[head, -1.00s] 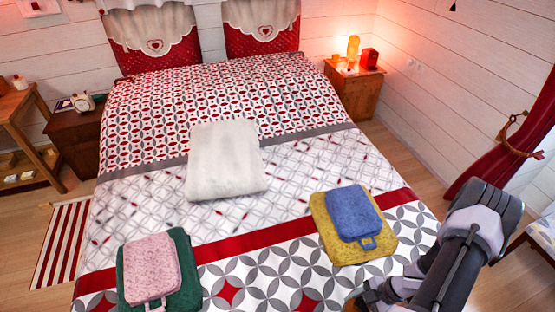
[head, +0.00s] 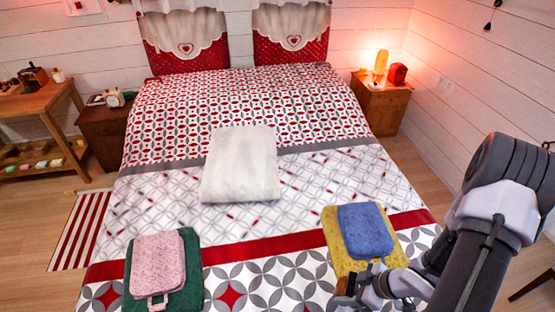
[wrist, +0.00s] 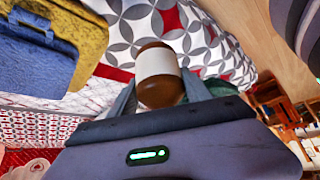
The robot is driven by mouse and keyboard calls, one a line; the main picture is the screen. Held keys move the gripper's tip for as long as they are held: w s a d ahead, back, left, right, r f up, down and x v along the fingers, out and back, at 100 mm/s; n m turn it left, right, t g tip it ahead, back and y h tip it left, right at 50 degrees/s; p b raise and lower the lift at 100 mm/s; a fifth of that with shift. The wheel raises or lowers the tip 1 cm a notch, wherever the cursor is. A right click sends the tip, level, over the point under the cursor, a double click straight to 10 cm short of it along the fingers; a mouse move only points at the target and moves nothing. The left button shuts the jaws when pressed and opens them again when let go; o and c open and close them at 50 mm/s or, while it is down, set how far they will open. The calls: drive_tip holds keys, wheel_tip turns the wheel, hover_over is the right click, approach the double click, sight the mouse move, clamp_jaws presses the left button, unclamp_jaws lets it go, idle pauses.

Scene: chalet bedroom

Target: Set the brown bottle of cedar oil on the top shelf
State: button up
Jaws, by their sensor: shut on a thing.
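The brown bottle (wrist: 158,78) with a blank-looking white label shows in the wrist view, between the fingers of my gripper (wrist: 165,92). My gripper is shut on it. In the head view my gripper (head: 352,288) is over the near right part of the bed, by the yellow and blue folded cloths; the bottle cannot be made out clearly there. A wooden shelf unit stands at the left wall in the head view. Its top shelf (head: 22,104) carries a dark wooden box (head: 33,77) and small items; a lower shelf (head: 40,165) holds several small pale blocks.
The bed (head: 225,180) fills the middle, with a white folded blanket (head: 240,165) and pink and green cloths (head: 158,265). A nightstand (head: 103,130) with a clock stands between bed and shelf unit. Floor with a striped rug (head: 78,230) lies left of the bed.

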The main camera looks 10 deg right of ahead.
drive_tip(key=w+a+r+m+h, duration=0.1)
drive_tip(key=w+a+r+m, duration=0.2)
drive_tip(key=w+r, duration=0.2)
drive_tip(key=w+a+r+m+t+h, duration=0.1)
drive_tip(key=w+a+r+m+h, duration=0.1)
drive_tip(key=r, duration=0.8)
drive_tip(key=w+a+r+m+t+h, duration=0.1)
drive_tip(key=w+a+r+m+h, duration=0.1)
drive_tip(key=w+a+r+m, duration=0.3)
wheel_tip(320, 180, up, 2)
drive_tip(key=w+a, duration=0.1)
drive_tip(key=w, duration=0.1)
drive_tip(key=shift+w+a+r, duration=0.15)
drive_tip(key=shift+w+r, duration=0.05)
drive_tip(key=shift+w, duration=0.1)
wheel_tip(320, 180, down, 7)
drive_tip(key=b, duration=0.7)
drive_tip(key=shift+r, duration=0.1)
